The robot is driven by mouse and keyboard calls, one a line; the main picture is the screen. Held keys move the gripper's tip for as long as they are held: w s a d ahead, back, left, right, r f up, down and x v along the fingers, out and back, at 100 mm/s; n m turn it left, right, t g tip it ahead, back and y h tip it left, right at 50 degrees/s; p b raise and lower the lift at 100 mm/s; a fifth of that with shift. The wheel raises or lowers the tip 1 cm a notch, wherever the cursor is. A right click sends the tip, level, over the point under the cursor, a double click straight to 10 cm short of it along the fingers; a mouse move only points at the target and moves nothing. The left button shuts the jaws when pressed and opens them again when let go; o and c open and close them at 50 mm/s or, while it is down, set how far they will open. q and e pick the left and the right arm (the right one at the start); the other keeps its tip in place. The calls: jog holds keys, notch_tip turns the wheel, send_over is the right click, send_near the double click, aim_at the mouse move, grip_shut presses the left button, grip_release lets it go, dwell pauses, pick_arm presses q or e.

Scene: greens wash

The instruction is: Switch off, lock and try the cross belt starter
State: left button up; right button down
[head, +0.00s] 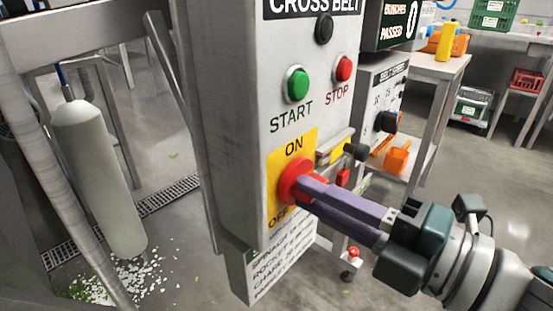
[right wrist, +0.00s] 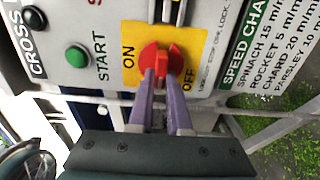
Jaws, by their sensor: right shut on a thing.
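The cross belt starter (head: 225,100) is a grey box with a green START button (head: 298,83) and a red STOP button (head: 344,68). Its red rotary switch (head: 290,180) sits on a yellow plate (head: 280,160) marked ON above and OFF below. My right gripper (head: 305,190) is shut on the switch handle, its purple fingers either side of it. In the right wrist view the red grip (right wrist: 161,62) shows between the fingertips; its exact setting is hard to tell. A small red item (head: 343,177), perhaps a padlock, hangs beside the box. My left gripper is out of view.
A speed chart (head: 280,262) is fixed below the switch. A second grey control box (head: 380,95) with a black knob stands behind on the right, near a table with an orange scoop (head: 398,157). A pale cylinder (head: 98,175) and spilled scraps (head: 125,280) are at left.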

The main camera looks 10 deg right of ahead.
jog(key=c, duration=0.9)
grip_release()
jog(key=shift+o, duration=0.2)
jog(key=shift+s, duration=0.1)
jog(key=v, duration=0.9)
jog(key=shift+s+d+p, duration=0.3)
